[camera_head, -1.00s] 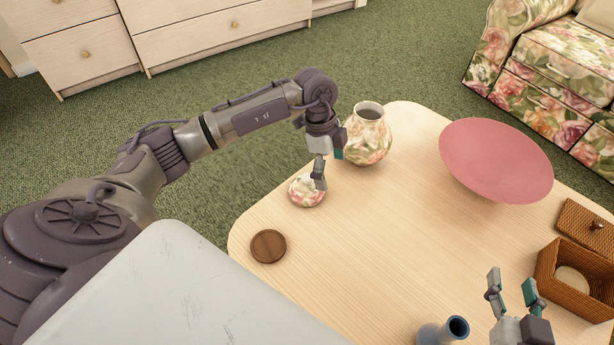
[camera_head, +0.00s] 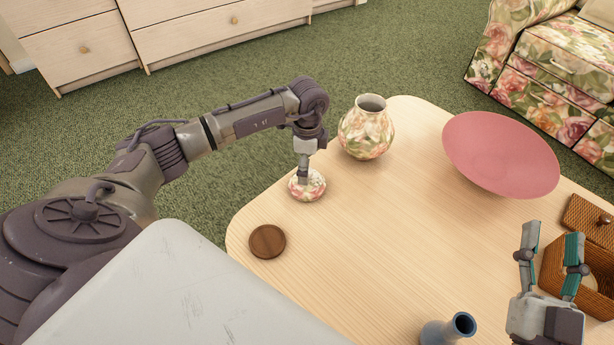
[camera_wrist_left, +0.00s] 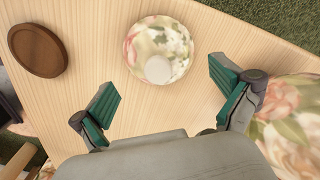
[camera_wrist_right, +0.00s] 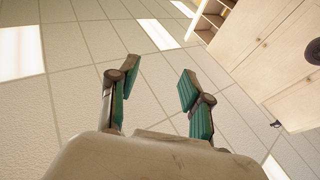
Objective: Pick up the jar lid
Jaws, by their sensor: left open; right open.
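The jar lid (camera_head: 314,187), round and floral with a pale knob, lies on the table. In the left wrist view, the lid (camera_wrist_left: 140,45) and its knob (camera_wrist_left: 158,70) show just ahead of the two fingers. My left gripper (camera_head: 303,178) is open, pointing down over the lid; in its wrist view its fingers (camera_wrist_left: 167,83) are spread apart, with nothing between them. The floral jar (camera_head: 366,132) stands upright and open-mouthed to the right of the lid. My right gripper (camera_head: 552,235) is open, empty and raised, pointing up.
A brown wooden disc (camera_head: 267,241) lies in front of the lid. A pink bowl (camera_head: 500,150) stands behind right, a woven box (camera_head: 590,295) with its separate lid (camera_head: 586,213) at right, and a blue vase (camera_head: 440,333) at the front. The table's middle is clear.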

